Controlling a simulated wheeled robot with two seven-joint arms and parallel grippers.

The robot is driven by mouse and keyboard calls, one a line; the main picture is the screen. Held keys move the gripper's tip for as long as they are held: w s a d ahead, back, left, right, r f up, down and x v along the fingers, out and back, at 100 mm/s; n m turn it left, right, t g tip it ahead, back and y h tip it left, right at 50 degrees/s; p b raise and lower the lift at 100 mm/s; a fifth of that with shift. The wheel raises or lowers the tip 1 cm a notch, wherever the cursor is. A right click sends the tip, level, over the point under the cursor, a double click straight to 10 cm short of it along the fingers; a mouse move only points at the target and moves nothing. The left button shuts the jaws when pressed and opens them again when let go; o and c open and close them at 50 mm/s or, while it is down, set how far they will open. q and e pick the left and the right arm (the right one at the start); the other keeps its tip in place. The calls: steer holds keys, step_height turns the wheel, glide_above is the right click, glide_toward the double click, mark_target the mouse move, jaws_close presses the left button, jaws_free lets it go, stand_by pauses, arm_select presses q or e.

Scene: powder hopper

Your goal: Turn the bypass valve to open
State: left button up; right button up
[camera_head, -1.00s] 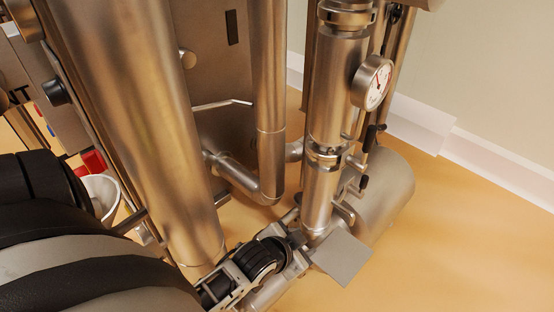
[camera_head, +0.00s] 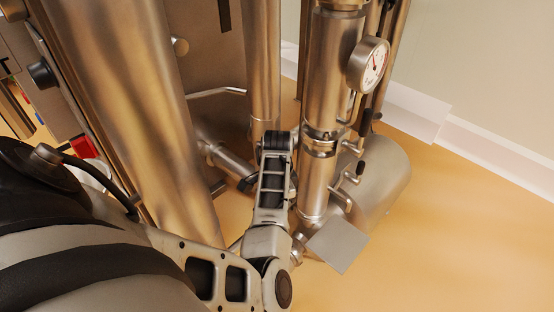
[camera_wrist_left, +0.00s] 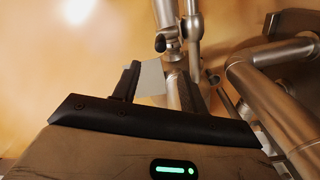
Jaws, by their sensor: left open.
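I cannot tell for sure which fitting is the bypass valve. Small black-tipped levers (camera_head: 360,168) stand beside the upright steel pipe (camera_head: 319,180) below the gauge in the head view. In the left wrist view, a dark lever or knob (camera_wrist_left: 160,42) sits on a steel pipe just beyond my fingers. My left gripper (camera_wrist_left: 165,82) is open and empty, its two dark fingers apart and pointing toward the pipes. In the head view my left wrist is left of the upright pipe, and its fingers are mostly hidden. My right gripper is in neither view.
A large steel column (camera_head: 130,110) stands at the left. A round dial gauge (camera_head: 370,65) is on the upright pipe. A grey flat plate (camera_head: 338,243) juts out near the pipe's foot; it also shows in the wrist view (camera_wrist_left: 152,78). Open floor (camera_head: 460,230) lies at the right.

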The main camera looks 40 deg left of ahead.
arm_select(q)
step_height(320, 180, down, 12)
steer(key=b, duration=0.3)
steer(key=shift+f, duration=0.2)
jaws_close()
